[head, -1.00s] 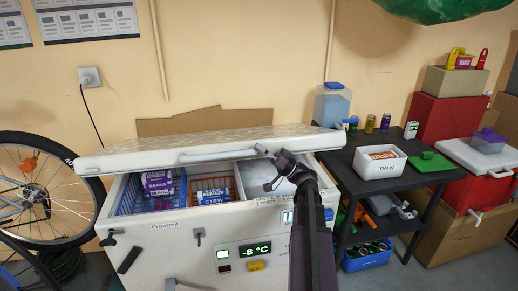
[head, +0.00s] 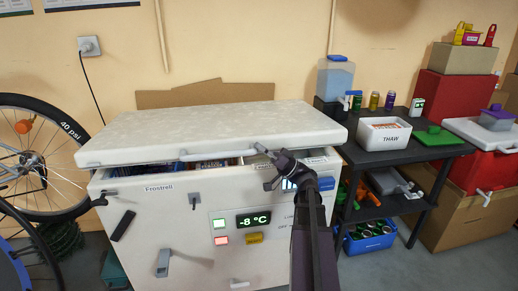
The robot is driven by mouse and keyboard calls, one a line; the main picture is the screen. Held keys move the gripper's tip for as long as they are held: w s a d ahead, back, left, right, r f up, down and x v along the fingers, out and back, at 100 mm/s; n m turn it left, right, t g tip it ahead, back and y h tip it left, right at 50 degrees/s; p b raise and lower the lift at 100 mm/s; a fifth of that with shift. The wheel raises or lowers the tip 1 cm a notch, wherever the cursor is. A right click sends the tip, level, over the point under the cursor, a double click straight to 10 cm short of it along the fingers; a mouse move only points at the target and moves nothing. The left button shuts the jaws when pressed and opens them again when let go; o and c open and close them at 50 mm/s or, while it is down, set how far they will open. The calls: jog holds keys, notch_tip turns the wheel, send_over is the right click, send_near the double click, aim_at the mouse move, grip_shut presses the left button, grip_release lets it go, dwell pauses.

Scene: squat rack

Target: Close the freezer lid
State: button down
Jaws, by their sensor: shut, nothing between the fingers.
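The white chest freezer (head: 150,215) stands in front of the wall, with a display reading -8 °C. Its pale, mottled lid (head: 210,126) is tilted slightly, with a narrow gap along the front showing dark contents inside. A long handle bar (head: 222,153) runs along the lid's front edge. My gripper (head: 266,153) is shut and empty at the right end of this bar, close against the lid's front edge. I cannot tell whether it touches. My arm hides part of the freezer's front right side.
A dark shelf cart (head: 365,154) stands right of the freezer, bearing a white THAW tub (head: 384,139), a green board (head: 434,138) and cans. A bicycle wheel (head: 30,160) is close at left. Boxes and a red cooler (head: 480,170) fill the far right.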

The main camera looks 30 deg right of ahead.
jog(key=f+b, duration=0.1)
jog(key=f, duration=0.1)
jog(key=f+b, duration=0.4)
jog(key=shift+s+a, duration=0.15)
jog(key=shift+s, duration=0.25)
